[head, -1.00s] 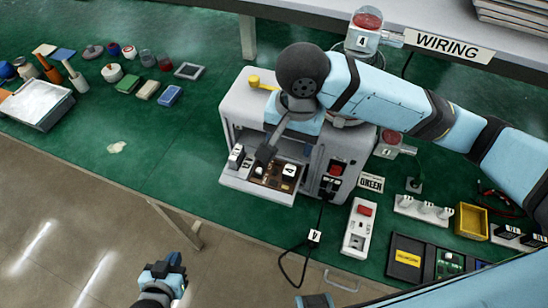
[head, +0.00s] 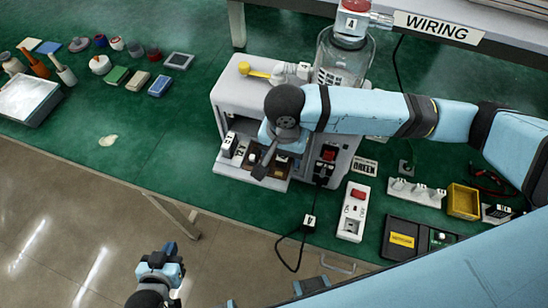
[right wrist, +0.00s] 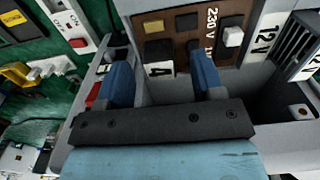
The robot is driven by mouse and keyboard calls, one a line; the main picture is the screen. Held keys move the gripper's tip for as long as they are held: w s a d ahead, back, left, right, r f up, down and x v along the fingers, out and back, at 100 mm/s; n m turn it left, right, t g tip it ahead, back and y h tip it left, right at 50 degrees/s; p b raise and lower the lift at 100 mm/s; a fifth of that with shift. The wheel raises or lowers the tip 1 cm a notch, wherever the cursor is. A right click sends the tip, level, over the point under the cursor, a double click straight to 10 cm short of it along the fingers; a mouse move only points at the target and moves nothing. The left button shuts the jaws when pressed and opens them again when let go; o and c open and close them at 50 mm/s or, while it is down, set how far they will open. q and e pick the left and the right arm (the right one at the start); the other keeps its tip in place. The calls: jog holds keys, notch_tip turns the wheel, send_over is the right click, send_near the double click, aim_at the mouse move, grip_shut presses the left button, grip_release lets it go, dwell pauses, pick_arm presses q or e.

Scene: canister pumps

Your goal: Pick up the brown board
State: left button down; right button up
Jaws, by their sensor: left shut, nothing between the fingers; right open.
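The brown board (right wrist: 190,45) sits in the open front bay of the grey machine (head: 245,95). It bears white "230 V" print and small black, tan and white blocks. In the head view the brown board (head: 265,156) is partly hidden by my right gripper (head: 262,168). In the right wrist view my right gripper (right wrist: 163,72) is open, its two blue fingers apart near the board's edge. Whether they touch it I cannot tell. My left gripper (head: 170,254) is shut and empty, low in front of the bench.
A glass canister (head: 343,58) stands behind the machine. A black cable (head: 283,252) with a "4" tag hangs over the bench edge. A switch box (head: 354,211) and a yellow bin (head: 463,199) lie to the right.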

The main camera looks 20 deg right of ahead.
jog(key=shift+f, duration=0.85)
jog(key=c, duration=1)
jog(key=shift+r, duration=0.1)
